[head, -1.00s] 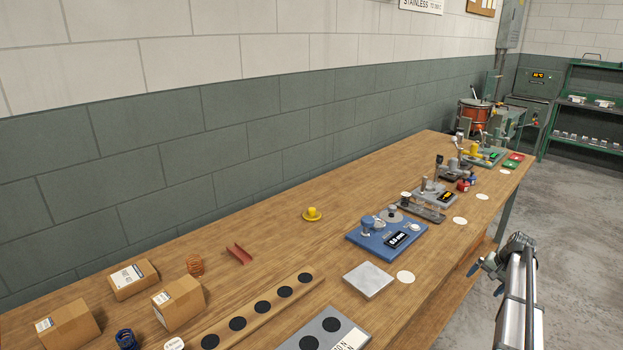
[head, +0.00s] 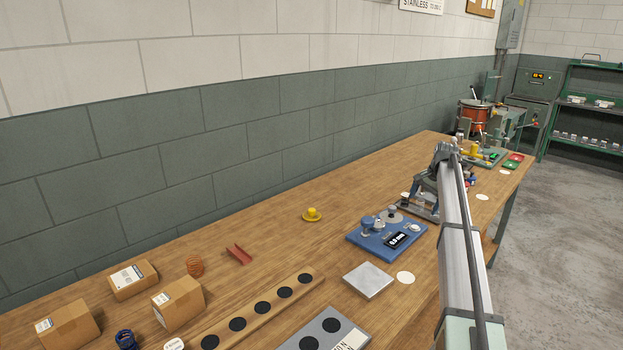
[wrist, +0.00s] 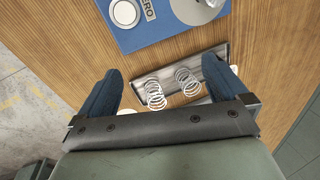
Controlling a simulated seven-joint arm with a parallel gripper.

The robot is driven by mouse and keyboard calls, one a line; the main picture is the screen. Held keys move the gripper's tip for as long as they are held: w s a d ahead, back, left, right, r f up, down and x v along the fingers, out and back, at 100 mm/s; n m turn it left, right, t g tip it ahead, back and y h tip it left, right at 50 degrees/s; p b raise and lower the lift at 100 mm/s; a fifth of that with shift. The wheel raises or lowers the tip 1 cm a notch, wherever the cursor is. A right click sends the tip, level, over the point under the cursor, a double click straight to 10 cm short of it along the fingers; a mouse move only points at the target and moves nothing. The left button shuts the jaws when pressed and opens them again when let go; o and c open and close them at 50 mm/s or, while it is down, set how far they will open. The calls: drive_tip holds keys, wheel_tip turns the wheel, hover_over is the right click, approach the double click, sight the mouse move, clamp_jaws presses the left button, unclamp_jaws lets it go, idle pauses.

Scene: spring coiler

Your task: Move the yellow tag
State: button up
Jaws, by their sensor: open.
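A yellow round piece with a raised middle (head: 312,215) lies alone on the wooden table in the head view; I cannot tell whether it is the yellow tag. Another yellow thing (head: 474,153) shows on the green station at the far end. My gripper (wrist: 163,75) is open and empty, with blue fingers spread wide. It hangs over the grey tray (wrist: 209,57) with two pale spring coils (wrist: 155,95) (wrist: 187,82) standing on it. In the head view my arm hides part of that tray. No yellow thing shows in the wrist view.
A blue gauge station (head: 372,244) stands just nearer than the tray. A steel block (head: 368,280), white discs (head: 405,278), a red channel piece (head: 239,254), cardboard boxes (head: 132,279) and a wooden strip with black dots (head: 216,325) are nearer.

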drive_tip(key=w+a+r+m+g, duration=0.1)
drive_tip(key=w+a+r, duration=0.15)
drive_tip(key=a, duration=0.85)
drive_tip(key=w+a+r, duration=0.1)
drive_tip(key=w+a, duration=0.2)
drive_tip(key=a, duration=0.8)
wheel_tip(320, 180, up, 3)
drive_tip(key=m+g+h, duration=0.1)
drive_tip(key=h, duration=0.1)
hover_over(311, 210)
drive_tip(key=shift+w+f, duration=0.15)
drive_tip(key=shift+w, duration=0.05)
drive_tip(key=shift+d, duration=0.1)
wheel_tip(311, 210, down, 14)
drive_tip(key=shift+r, duration=0.1)
drive_tip(key=shift+c, duration=0.5)
drive_tip(key=c, duration=1)
drive_tip(key=shift+s, duration=0.1)
